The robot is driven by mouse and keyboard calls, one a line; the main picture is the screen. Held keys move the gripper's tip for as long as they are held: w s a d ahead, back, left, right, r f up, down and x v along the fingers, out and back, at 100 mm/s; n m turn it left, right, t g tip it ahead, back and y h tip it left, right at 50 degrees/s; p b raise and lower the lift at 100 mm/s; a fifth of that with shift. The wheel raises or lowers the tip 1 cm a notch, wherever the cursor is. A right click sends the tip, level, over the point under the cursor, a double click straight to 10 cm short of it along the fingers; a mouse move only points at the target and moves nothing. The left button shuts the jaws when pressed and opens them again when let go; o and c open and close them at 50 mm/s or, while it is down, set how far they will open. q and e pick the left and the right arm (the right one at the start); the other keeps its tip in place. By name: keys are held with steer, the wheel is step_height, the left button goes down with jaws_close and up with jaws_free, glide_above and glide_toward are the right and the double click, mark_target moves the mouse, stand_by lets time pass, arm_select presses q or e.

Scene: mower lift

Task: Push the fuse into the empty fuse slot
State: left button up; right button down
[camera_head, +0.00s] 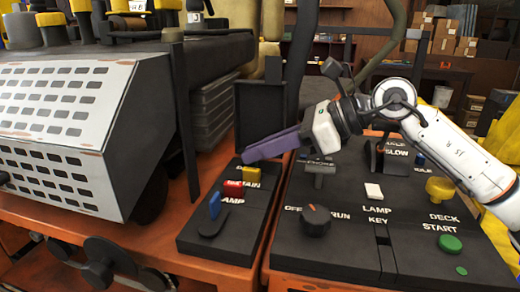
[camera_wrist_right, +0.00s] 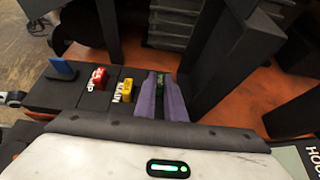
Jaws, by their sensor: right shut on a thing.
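My right gripper (camera_head: 252,153) reaches in from the right with its purple fingers over the far end of the black fuse box (camera_head: 222,243). In the wrist view its fingers (camera_wrist_right: 161,92) are shut on a small green fuse (camera_wrist_right: 160,88), mostly hidden between them. A yellow fuse (camera_head: 250,173), a red fuse (camera_head: 233,188) and a blue fuse (camera_head: 214,205) stand in a row in the box. The fingers are just beyond the yellow fuse. The empty slot is hidden under them, and I cannot tell whether the green fuse touches it. My left gripper is not in view.
A black upright lid (camera_head: 262,110) stands behind the fuse box, close to the fingers. To the right is a control panel (camera_head: 345,255) with a key knob (camera_head: 316,219), a white lamp and a green button (camera_head: 449,243). A white perforated cover (camera_head: 65,130) stands left.

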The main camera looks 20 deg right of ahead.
steer(key=shift+f, duration=0.1)
steer(key=c, duration=1.7)
jaws_free()
steer(key=shift+c, duration=0.2)
steer(key=b+v, duration=0.1)
steer(key=v, duration=0.9)
steer(key=shift+s+d+b, duration=0.1)
steer(key=shift+s+b, duration=0.05)
steer(key=shift+b, duration=0.15)
